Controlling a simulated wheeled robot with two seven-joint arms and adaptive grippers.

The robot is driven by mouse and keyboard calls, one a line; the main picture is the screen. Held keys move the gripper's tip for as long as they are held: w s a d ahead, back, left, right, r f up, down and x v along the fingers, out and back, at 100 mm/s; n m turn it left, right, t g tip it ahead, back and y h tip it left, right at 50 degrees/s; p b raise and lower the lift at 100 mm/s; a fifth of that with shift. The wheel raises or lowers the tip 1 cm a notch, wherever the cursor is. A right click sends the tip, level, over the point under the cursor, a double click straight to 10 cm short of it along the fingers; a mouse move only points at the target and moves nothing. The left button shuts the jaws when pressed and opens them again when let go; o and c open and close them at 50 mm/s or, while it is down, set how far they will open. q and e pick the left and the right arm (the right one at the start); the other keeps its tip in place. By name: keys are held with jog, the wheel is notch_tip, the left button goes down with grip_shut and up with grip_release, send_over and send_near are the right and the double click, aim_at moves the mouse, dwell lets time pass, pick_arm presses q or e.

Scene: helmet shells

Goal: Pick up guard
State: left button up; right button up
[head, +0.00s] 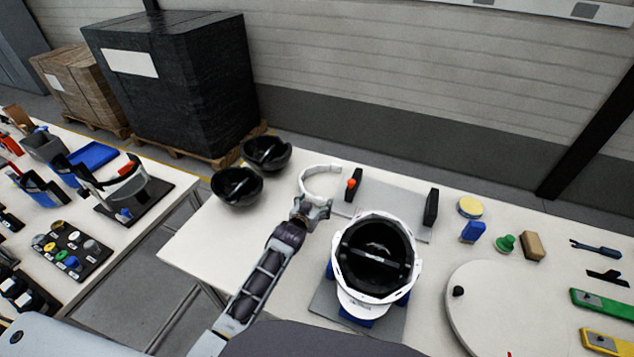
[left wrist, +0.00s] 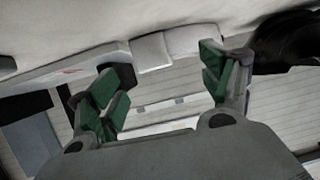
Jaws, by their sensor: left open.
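The guard (head: 318,171) looks like a white curved band lying on the white table, just beyond my left gripper. My left gripper (head: 312,206) is open, with its fingers toward the near end of the band. In the left wrist view, the green-padded fingers (left wrist: 165,85) are spread apart. A white piece (left wrist: 192,41), which seems to be the guard, shows beyond and between them. The gap between the fingers looks empty; whether a finger touches the guard I cannot tell. My right gripper is not in view.
Two black shells (head: 238,186) sit left of the guard. A grey plate with black uprights (head: 431,207) and a red knob (head: 351,183) is close on its right. A white helmet (head: 347,301) with black inside stands on a stand nearer me. Coloured parts and a round turntable (head: 500,310) lie right.

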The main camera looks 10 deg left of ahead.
aim_at(319, 200)
pick_arm(q)
jog(key=shift+x, duration=1.8)
jog(key=shift+s, duration=0.1)
jog(key=c, duration=1.5)
jog(key=shift+o, duration=0.2)
jog(key=shift+r, duration=0.15)
notch_tip(319, 200, up, 10)
